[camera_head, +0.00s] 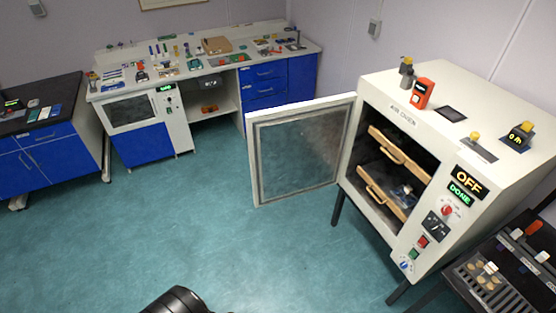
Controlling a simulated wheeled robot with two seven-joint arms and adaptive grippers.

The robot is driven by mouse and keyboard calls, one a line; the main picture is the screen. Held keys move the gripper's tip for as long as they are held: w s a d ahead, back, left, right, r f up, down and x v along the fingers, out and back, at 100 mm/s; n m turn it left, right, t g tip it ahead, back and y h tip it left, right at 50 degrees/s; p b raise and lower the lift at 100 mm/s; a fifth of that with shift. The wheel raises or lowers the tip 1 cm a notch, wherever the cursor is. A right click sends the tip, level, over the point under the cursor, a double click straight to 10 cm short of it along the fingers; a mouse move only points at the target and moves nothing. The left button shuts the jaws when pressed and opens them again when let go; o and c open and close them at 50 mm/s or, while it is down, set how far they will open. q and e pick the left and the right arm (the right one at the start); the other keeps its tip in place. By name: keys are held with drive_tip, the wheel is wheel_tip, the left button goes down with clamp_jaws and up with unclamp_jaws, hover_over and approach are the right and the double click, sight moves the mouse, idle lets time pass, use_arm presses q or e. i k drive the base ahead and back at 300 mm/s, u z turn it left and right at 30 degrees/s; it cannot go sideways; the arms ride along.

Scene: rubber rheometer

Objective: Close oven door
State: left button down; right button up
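The white oven (447,125) stands at the right on dark legs. Its door (298,153), a white frame with a glass pane, hangs wide open to the left, hinged at the left edge of the oven's front. Inside the dark cavity are two wooden racks or trays with handles (385,187), and a small object on the lower one. The oven's displays read OFF and DONE. A black rounded part of my own arm shows at the bottom edge. Neither gripper's fingers are in view.
Several small items, including an orange-red device (421,93), stand on the oven top. A dark rack table (500,285) is at the lower right. A cluttered white bench (205,62) with blue cabinets stands behind. The green floor (200,220) before the door is clear.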

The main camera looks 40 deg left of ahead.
sight(294, 149)
drive_tip(key=u, duration=2.45)
drive_tip(key=i, duration=4.5)
drive_tip(key=z, duration=4.25)
drive_tip(key=i, duration=1)
